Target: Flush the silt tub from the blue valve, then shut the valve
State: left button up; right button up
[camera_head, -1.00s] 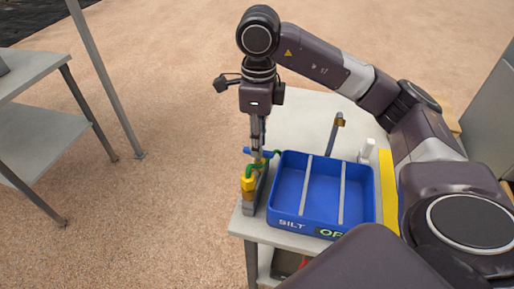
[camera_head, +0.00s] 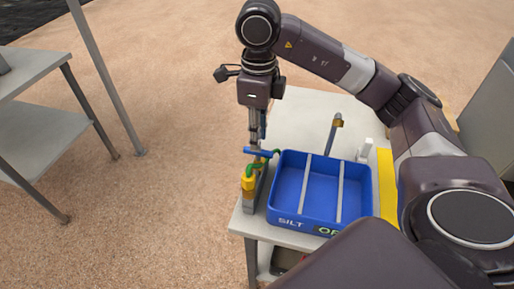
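The blue tub (camera_head: 291,222) marked SILT stands on the table, with two pale bars running along it. No water shows in it. The blue valve handle (camera_head: 261,153) sits on a yellow and grey fitting (camera_head: 248,186) at the tub's left, with a green piece beside it. My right gripper (camera_head: 257,143) points straight down at the blue handle, its fingertips at or just above it. The fingers look close together; whether they grip the handle is unclear. My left gripper is out of view.
A post with a brass-coloured top (camera_head: 337,123) stands behind the tub. A small white item (camera_head: 365,149) and a yellow strip (camera_head: 387,185) lie to its right. A grey shelf (camera_head: 40,142) stands at far left.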

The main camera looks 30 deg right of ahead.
aim_at(258, 155)
jog(key=shift+f+b, duration=0.9)
jog(key=shift+f, duration=0.25)
jog(key=shift+c, duration=0.2)
grip_shut()
